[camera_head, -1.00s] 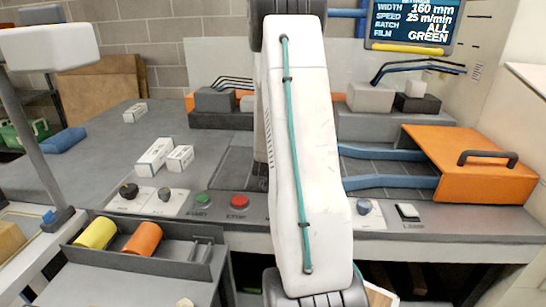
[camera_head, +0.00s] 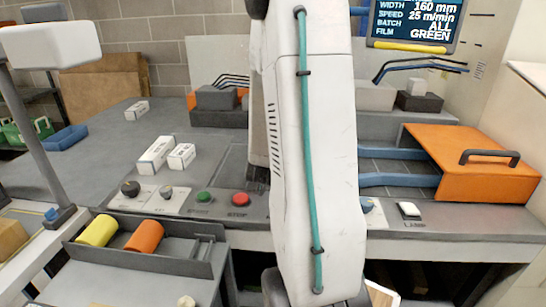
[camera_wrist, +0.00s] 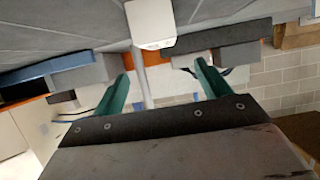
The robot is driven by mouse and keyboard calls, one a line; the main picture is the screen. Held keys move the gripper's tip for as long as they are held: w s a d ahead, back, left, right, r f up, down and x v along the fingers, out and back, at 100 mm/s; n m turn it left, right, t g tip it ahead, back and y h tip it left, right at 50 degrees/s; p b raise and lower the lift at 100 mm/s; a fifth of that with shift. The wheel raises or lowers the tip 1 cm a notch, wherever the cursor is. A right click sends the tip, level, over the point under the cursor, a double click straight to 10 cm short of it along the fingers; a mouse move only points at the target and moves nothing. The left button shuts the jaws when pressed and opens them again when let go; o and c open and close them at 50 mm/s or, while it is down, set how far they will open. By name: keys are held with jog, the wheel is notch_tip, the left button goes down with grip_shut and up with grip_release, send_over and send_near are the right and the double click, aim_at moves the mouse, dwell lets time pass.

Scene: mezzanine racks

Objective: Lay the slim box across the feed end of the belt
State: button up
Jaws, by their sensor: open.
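Several small white cartons lie on the grey bench. A longer, slimmer one (camera_head: 156,155) is beside a shorter one (camera_head: 182,157), left of the arm; a third (camera_head: 136,110) is farther back. The belt, with blue bands (camera_head: 400,180), runs from behind the arm to an orange cover (camera_head: 480,175) at right. My arm hides part of it. My gripper is hidden in the head view. In the wrist view my gripper (camera_wrist: 162,70) has its two green fingers apart, with nothing clearly held. A pale block (camera_wrist: 151,24) shows above and between them; I cannot tell what it is.
The control panel has a green button (camera_head: 204,198) and a red button (camera_head: 241,200). A tray at front left holds a yellow roll (camera_head: 97,231) and an orange roll (camera_head: 144,237). Grey blocks (camera_head: 216,98) stand behind the belt.

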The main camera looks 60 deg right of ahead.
jog(key=w+a+r+n+t+y, duration=0.1)
jog(key=w+a+r+n+y, duration=0.15)
jog(key=a, duration=0.55)
jog(key=w+a+r+n+y, duration=0.15)
jog(key=a+y, duration=0.25)
jog(key=a, duration=0.4)
jog(key=w+a+r+n+t+y, duration=0.1)
jog(key=w+a+r+n+y, duration=0.15)
jog(key=a, duration=0.55)
jog(key=s+a+r+n+g+y, duration=0.2)
jog(key=s+a+r+n, duration=0.1)
jog(key=s+a, duration=0.55)
jog(key=s+a+r+n+g, duration=0.1)
jog(key=s+a+r+g, duration=0.1)
jog(key=s, duration=0.4)
jog(key=s+a+r+n+g+y, duration=0.1)
jog(key=s+a+r+n+g, duration=0.1)
jog(key=s+a, duration=0.3)
jog(key=shift+s+a+g, duration=0.15)
jog(key=shift+s+g, duration=0.25)
jog(key=shift+s, duration=0.5)
